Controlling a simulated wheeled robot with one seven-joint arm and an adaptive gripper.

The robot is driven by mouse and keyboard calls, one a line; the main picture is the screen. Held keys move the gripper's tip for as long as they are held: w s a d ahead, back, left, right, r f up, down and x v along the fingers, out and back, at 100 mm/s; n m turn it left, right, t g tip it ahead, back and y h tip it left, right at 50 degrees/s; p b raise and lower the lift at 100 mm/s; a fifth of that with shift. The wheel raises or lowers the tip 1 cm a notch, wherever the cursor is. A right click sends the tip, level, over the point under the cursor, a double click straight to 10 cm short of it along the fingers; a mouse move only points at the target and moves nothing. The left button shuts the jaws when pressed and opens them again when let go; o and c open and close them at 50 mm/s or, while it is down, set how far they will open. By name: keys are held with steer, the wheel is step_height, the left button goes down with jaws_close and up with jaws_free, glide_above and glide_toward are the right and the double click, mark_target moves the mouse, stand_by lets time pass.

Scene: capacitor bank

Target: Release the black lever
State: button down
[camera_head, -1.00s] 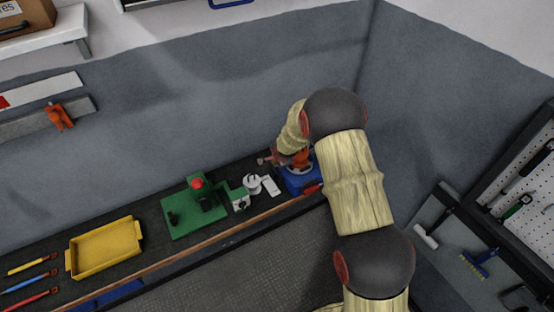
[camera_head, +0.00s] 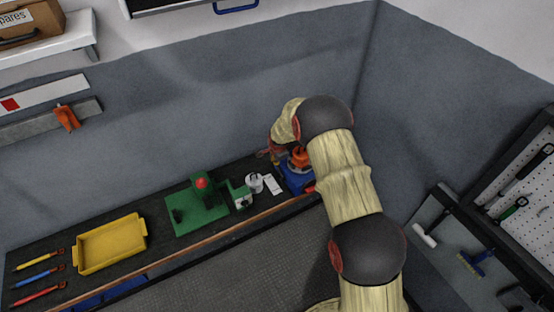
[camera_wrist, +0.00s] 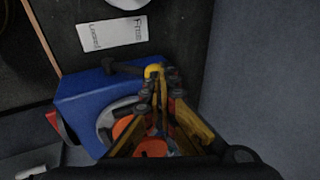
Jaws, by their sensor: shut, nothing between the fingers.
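The blue fixture (camera_wrist: 85,105) sits at the right end of the bench, also in the head view (camera_head: 299,185), with orange parts (camera_wrist: 122,128) inside a grey ring. The black lever (camera_wrist: 122,67) lies along its upper edge in the wrist view and runs toward a yellow piece (camera_wrist: 152,71) by my fingertips. My gripper (camera_wrist: 162,82) is shut and empty, its tips close to the lever's right end. I cannot tell whether they touch it. In the head view my arm hides much of the gripper and the lever is not clear.
A white label card (camera_wrist: 112,33) reading "Free" and "Locked" lies beside the fixture. A white round part (camera_head: 254,183), a green fixture (camera_head: 197,211) and a yellow tray (camera_head: 110,243) stand farther left. A grey wall (camera_wrist: 262,85) rises close on the right in the wrist view.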

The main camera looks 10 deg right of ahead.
steer(key=shift+w+a+f+b, duration=0.3)
steer(key=shift+w+f+b, duration=0.6)
steer(key=shift+b, duration=1.2)
steer(key=shift+w+a+b, duration=0.1)
steer(key=shift+w+b, duration=0.2)
steer(key=shift+b, duration=0.3)
steer(key=w+a+r+b+v, duration=0.1)
steer(key=w+v, duration=0.1)
steer(key=v, duration=1.1)
steer(key=shift+w+r, duration=0.2)
steer(key=shift+r, duration=0.2)
steer(key=shift+n, duration=0.3)
